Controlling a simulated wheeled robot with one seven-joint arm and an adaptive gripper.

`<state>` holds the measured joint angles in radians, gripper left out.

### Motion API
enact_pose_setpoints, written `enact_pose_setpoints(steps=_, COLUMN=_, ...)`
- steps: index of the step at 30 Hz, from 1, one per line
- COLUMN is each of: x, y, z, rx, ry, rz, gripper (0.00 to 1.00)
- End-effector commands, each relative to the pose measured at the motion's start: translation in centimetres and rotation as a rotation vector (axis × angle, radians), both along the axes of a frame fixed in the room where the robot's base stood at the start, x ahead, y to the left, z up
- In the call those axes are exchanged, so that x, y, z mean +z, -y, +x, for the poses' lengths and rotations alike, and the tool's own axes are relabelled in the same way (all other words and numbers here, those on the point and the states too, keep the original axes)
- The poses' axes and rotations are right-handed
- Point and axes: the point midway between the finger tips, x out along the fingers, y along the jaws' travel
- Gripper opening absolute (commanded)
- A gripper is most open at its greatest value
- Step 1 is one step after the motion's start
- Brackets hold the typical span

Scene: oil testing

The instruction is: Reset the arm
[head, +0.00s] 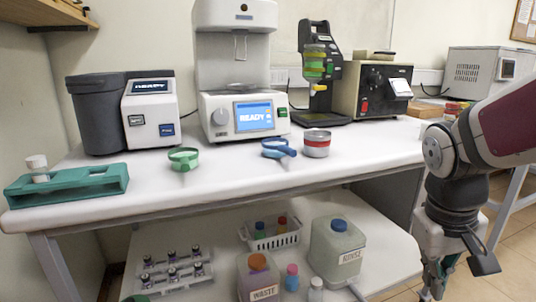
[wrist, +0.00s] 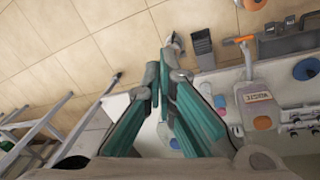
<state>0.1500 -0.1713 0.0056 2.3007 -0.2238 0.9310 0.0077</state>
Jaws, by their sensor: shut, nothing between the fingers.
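My arm comes in from the right edge in the head view. My gripper (head: 434,290) hangs down beyond the right end of the bench, pointing at the floor, and its tips are cut off by the lower frame edge. In the wrist view my gripper (wrist: 163,92) shows as two teal-sided fingers with their tips close together. The gripper is shut and empty. It touches none of the things on the bench.
The white bench (head: 230,176) holds a green rack (head: 75,188), a green ring holder (head: 184,158), a blue one (head: 277,149), a tin (head: 317,146) and several machines. The shelf below holds waste (head: 260,279) and rinse (head: 337,248) containers. Tiled floor (head: 510,268) is open at right.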

Motion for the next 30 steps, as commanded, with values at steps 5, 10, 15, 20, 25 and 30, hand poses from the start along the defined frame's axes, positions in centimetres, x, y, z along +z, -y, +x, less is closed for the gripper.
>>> enact_pose_setpoints(steps=5, x=2.3, y=-3.4, z=-6.6, rx=-0.013, ry=-0.004, rz=0.054, gripper=0.0)
enact_pose_setpoints(steps=10, x=3.1, y=-5.8, z=-12.1, rx=-0.016, ry=-0.018, rz=0.109, gripper=0.0)
enact_pose_setpoints(steps=15, x=3.0, y=-7.4, z=-16.0, rx=-0.011, ry=-0.032, rz=0.152, gripper=0.0)
enact_pose_setpoints(steps=20, x=2.7, y=-8.5, z=-19.1, rx=-0.002, ry=-0.043, rz=0.186, gripper=0.0)
enact_pose_setpoints(steps=25, x=4.7, y=-8.8, z=-19.5, rx=0.002, ry=-0.034, rz=0.195, gripper=0.0)
enact_pose_setpoints(steps=30, x=7.2, y=-8.7, z=-18.9, rx=0.007, ry=-0.005, rz=0.194, gripper=0.0)
